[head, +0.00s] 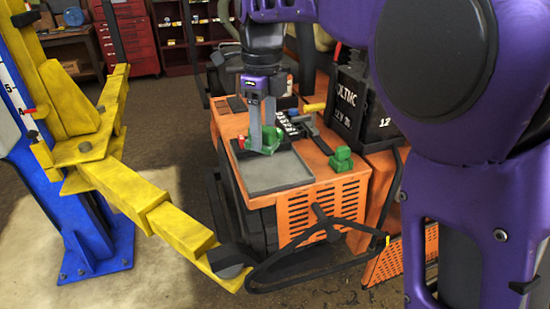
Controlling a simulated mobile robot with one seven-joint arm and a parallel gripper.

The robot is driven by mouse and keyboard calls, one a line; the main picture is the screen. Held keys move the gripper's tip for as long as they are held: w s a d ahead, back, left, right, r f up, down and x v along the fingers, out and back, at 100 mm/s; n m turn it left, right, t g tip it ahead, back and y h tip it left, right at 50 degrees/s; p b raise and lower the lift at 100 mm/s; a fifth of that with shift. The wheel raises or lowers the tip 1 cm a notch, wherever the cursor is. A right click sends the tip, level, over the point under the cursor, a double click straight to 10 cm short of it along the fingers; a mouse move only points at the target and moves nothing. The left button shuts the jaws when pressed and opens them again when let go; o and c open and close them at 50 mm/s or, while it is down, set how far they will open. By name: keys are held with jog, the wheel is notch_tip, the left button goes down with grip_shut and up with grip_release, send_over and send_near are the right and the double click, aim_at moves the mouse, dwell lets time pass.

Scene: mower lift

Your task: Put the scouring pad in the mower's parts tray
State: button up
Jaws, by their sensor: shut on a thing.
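My gripper (267,142) points down over the tray's back edge. It is shut on a small green thing, which looks like the scouring pad (270,145); my fingers hide part of it. I cannot tell whether the pad touches the tray floor. The front part of the tray is bare.
Another green object (342,160) sits on the orange top right of the tray. A black battery-like box (365,108) stands behind it. Small tools and parts (294,122) lie behind the tray. A yellow lift arm (165,220) reaches across the left. My purple arm fills the right.

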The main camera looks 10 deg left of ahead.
aim_at(264, 128)
notch_tip(264, 128, down, 8)
jog(key=shift+f+b, duration=0.1)
jog(key=shift+b, duration=0.35)
jog(key=o, duration=1.2)
jog(key=shift+f, duration=0.1)
notch_tip(264, 128, up, 12)
jog(key=shift+r+p, duration=0.15)
jog(key=shift+p, duration=0.6)
